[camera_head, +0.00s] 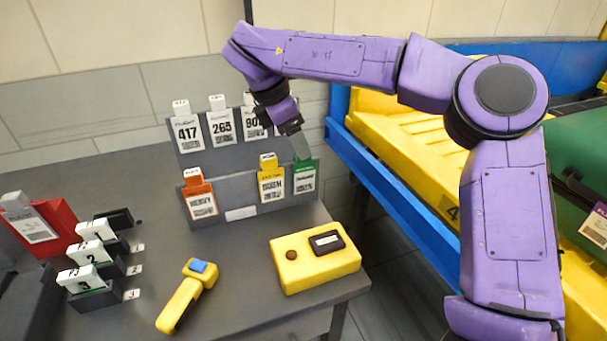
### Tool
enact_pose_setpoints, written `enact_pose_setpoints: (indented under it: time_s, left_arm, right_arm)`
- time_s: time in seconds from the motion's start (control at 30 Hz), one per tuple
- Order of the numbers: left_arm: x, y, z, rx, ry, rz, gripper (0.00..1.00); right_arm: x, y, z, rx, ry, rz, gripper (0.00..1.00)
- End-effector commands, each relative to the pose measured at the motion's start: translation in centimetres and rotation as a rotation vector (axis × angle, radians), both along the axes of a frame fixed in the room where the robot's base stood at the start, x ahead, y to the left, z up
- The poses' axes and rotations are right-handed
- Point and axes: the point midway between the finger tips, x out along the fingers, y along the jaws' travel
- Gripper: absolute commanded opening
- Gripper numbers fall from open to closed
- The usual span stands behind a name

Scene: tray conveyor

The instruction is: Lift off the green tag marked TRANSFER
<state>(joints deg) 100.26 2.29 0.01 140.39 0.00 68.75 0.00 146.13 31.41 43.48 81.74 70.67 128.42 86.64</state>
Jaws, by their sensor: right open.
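The green tag (305,182) with a white label stands at the right end of the lower row of the grey rack (241,214). Its printed word is too small to read for certain. The gripper is open, and I cannot tell whether a finger touches the tag. My left gripper is out of view.
An orange tag (199,196) and a yellow tag (271,181) share the lower row; white numbered tags (222,126) fill the row behind. A yellow box (315,268) and yellow scanner (186,297) lie in front. A blue-railed conveyor (395,200) runs at right.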

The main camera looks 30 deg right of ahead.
Motion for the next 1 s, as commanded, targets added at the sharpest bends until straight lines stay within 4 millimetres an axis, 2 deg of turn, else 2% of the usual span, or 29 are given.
enact_pose_setpoints:
  time_s: [0.1, 0.2, 0.47, 0.6, 0.67, 1.0]
  left_arm:
    - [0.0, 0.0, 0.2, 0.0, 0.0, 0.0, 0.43]
    - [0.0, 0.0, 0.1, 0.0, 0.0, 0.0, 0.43]
    - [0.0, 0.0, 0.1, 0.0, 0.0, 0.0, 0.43]
    - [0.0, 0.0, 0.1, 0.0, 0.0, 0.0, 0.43]
    - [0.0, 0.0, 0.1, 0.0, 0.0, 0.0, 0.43]
    - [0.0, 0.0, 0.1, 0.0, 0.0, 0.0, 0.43]
  right_arm:
    - [-0.5, -1.0, -2.1, 0.002, 0.004, 0.001, 0.63]
    - [-0.5, -1.5, -3.3, 0.002, 0.003, 0.0, 0.63]
    - [-0.5, -1.6, -3.7, 0.001, 0.0, 0.0, 0.63]
    - [-0.5, -1.6, -3.7, 0.001, 0.0, 0.0, 0.17]
    - [-0.5, -1.6, -3.6, 0.001, 0.001, 0.0, 0.0]
    - [-0.5, -1.6, -3.6, 0.001, 0.0, 0.0, 0.0]
